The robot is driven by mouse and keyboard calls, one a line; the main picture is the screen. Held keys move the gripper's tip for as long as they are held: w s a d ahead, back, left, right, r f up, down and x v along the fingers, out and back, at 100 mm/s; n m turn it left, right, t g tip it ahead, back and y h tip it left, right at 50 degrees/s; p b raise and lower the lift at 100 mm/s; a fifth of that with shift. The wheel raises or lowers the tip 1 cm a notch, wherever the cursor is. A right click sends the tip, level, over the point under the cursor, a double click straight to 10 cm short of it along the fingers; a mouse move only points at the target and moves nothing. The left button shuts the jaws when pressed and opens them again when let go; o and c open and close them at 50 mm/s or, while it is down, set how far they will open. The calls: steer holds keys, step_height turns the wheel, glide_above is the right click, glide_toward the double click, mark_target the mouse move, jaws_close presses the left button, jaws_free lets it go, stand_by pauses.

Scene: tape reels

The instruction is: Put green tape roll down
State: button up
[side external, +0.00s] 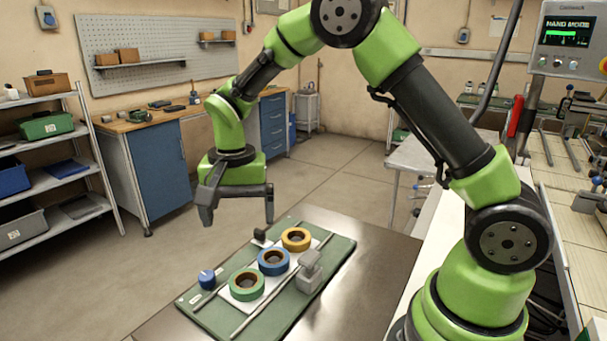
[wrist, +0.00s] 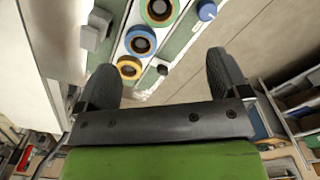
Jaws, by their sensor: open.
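The green tape roll (side external: 246,285) lies flat on a pale strip on the green board (side external: 200,316), at the near end of a row of rolls. It also shows at the top edge of the wrist view (wrist: 160,10), partly cut off. A blue tape roll (side external: 273,262) lies in the middle of the row, and a yellow tape roll (side external: 296,239) lies at the far end. My gripper (side external: 238,218) is open and empty, raised above the board and apart from all the rolls. Its two fingers also frame the lower wrist view (wrist: 165,85).
A blue knob-like piece (side external: 207,279) stands left of the green roll. A grey block (side external: 309,272) stands right of the row, and a small dark knob (side external: 259,235) sits near its far end. Thin rails run along both sides. The brown table (side external: 375,262) is bare on the right.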

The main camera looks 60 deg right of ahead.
steer(key=s+r+n+t+y, duration=0.1)
steer(key=s+r+n+t, duration=0.2)
steer(key=s+r, duration=0.4)
steer(key=s+r+n+t+y, duration=0.1)
steer(key=s+r+n+t, duration=0.2)
steer(key=s+r, duration=0.5)
steer(key=s+t, duration=0.1)
steer(key=s, duration=0.4)
steer(key=shift+s, duration=0.2)
stand_by(1.5)
